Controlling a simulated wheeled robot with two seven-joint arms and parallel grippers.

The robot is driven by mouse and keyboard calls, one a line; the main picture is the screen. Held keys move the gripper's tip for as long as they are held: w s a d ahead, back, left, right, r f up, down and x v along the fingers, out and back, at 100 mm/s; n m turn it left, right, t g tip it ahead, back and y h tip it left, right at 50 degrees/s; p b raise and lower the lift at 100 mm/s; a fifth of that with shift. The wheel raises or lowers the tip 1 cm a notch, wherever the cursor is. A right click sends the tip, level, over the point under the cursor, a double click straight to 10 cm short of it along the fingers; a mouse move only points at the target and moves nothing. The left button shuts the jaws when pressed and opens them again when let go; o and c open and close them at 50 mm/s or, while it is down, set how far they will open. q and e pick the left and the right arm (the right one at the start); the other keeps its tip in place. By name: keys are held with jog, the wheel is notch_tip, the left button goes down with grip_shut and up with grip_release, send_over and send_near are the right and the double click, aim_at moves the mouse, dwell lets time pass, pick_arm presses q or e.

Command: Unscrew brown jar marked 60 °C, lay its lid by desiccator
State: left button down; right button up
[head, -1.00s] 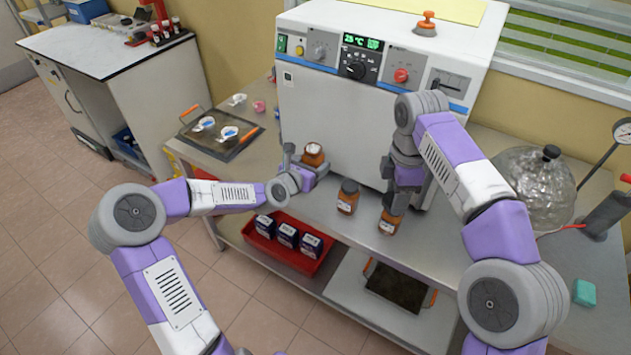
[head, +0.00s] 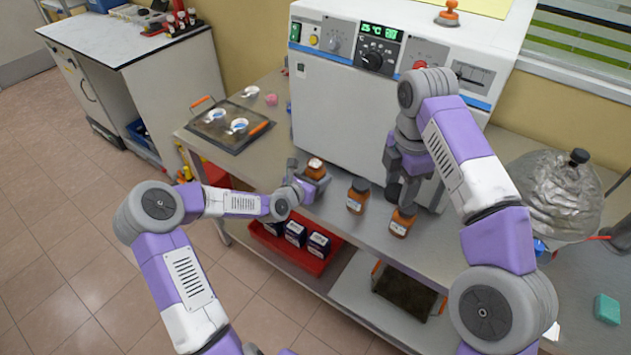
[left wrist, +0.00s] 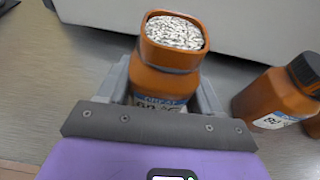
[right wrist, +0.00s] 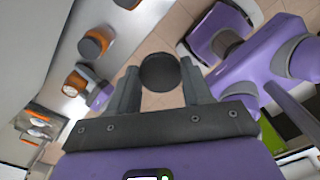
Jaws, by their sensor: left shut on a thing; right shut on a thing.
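The brown jar marked 60 °C (left wrist: 160,85) is open, with pale granules in its mouth. My left gripper (head: 307,182) is shut around it; in the head view the jar (head: 315,169) is at the front of the oven. My right gripper (head: 406,185) is shut on a dark round lid (right wrist: 160,72), in front of the oven and above the rightmost brown jar (head: 401,222).
A capped brown jar (head: 358,195) stands between the two grippers. The oven (head: 350,120) is behind them. A tray (head: 232,140) with small cups lies at the left. A teal block (head: 607,309) lies at the right; the bench in front of the desiccator is partly clear.

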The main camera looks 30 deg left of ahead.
pick_arm(q)
jog(key=shift+f, duration=0.15)
jog(key=shift+f, duration=0.1)
jog(key=shift+f, duration=0.15)
jog(key=shift+c, duration=0.9)
grip_release()
